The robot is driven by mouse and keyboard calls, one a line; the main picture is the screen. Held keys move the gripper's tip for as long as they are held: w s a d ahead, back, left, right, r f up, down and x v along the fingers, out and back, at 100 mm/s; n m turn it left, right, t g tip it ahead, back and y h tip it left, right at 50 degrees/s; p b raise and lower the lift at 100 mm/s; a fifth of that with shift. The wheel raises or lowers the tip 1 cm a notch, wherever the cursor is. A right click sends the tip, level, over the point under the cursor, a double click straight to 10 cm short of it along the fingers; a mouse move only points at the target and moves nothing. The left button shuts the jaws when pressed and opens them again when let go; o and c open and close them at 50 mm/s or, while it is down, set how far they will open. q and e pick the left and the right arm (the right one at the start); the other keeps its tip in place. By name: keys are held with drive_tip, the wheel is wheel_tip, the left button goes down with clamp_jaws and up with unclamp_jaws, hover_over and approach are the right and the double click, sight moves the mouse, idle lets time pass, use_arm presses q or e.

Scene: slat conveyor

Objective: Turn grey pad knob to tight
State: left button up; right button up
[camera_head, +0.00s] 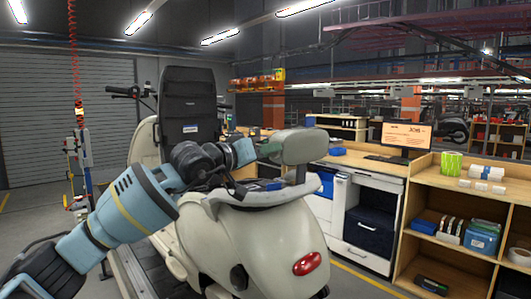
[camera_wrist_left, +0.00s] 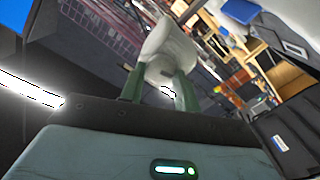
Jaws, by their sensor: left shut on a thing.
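The grey pad (camera_head: 309,146) stands upright on a post at the rear of a cream scooter (camera_head: 265,240). My left gripper (camera_head: 267,149) reaches in from the left, with its fingers at the pad's left side. In the left wrist view, the two green fingers of my left gripper (camera_wrist_left: 158,88) are shut on a pale grey rounded piece (camera_wrist_left: 168,48), seemingly the pad's knob. The fingers hide part of it, and its turn position cannot be read. In the head view the knob is hidden. My right gripper is not in view.
The scooter's black seat back (camera_head: 188,105) rises behind my left arm. A wooden shelf (camera_head: 423,180) with boxes and a white drawer cabinet (camera_head: 362,180) stand to the right. A monitor (camera_head: 407,136) stands on the bench. A red coiled hose (camera_head: 73,60) hangs at left.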

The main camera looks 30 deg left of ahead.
use_arm(q)
drive_tip(key=shift+m, duration=1.2)
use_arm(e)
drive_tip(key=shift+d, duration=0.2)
use_arm(q)
drive_tip(key=o, duration=1)
drive_tip(key=shift+s, duration=0.1)
drive_tip(key=b+v, duration=0.1)
drive_tip(key=v, duration=0.6)
drive_tip(key=shift+s+a, duration=0.1)
drive_tip(key=shift+s, duration=0.2)
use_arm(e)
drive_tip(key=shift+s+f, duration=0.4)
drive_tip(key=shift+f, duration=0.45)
